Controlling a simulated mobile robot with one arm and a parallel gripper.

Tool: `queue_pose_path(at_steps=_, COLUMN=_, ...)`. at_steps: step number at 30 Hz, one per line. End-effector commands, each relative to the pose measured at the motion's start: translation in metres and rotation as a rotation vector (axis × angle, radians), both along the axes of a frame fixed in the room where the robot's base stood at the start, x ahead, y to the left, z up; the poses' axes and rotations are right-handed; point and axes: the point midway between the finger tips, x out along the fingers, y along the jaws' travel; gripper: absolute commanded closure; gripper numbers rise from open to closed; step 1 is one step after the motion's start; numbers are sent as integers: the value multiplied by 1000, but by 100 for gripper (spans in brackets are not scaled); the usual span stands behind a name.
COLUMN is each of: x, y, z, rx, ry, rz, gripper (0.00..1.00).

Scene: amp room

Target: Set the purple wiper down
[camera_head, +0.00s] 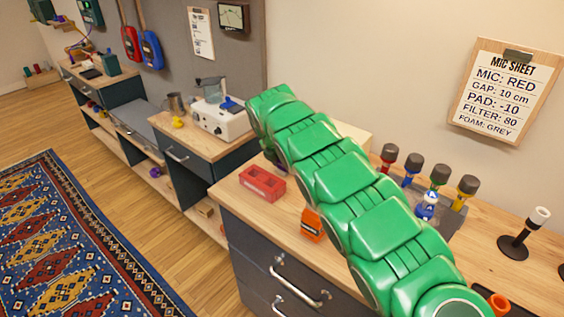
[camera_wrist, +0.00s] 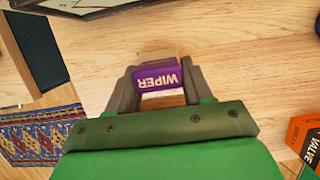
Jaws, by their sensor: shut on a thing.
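The purple wiper (camera_wrist: 160,77) is a small block with the word "WIPER" on its face and a tan part along its far edge. My gripper (camera_wrist: 157,84) is shut on it, with one dark finger at each side. In the wrist view it is over a wooden top (camera_wrist: 245,50); I cannot tell whether it touches the wood. In the head view my green arm reaches across the wooden counter (camera_head: 235,190) and hides the gripper and the wiper.
An orange box marked "VALVE" (camera_wrist: 304,135) is at the right in the wrist view. A red tray (camera_head: 262,183) sits on the counter left of my arm. Several coloured microphones stand in a grey rack (camera_head: 452,222) to the right. A patterned rug (camera_head: 80,230) covers the floor at left.

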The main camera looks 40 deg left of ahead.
Motion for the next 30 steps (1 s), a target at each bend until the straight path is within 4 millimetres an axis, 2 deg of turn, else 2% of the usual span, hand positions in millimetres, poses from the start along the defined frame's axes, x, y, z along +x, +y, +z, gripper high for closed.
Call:
queue_pose_path(at_steps=11, x=0, y=0, z=-6, rx=0, ry=0, rz=0, gripper=86)
queue_pose_path(at_steps=12, x=0, y=0, z=-6, rx=0, ry=0, rz=0, gripper=46)
queue_pose_path(at_steps=17, x=0, y=0, z=-6, rx=0, ry=0, rz=0, gripper=22)
queue_pose_path(at_steps=18, x=0, y=0, z=-6, rx=0, ry=0, rz=0, gripper=20)
queue_pose_path(at_steps=30, x=-1, y=0, z=-1, rx=1, ry=-1, rz=0, gripper=20)
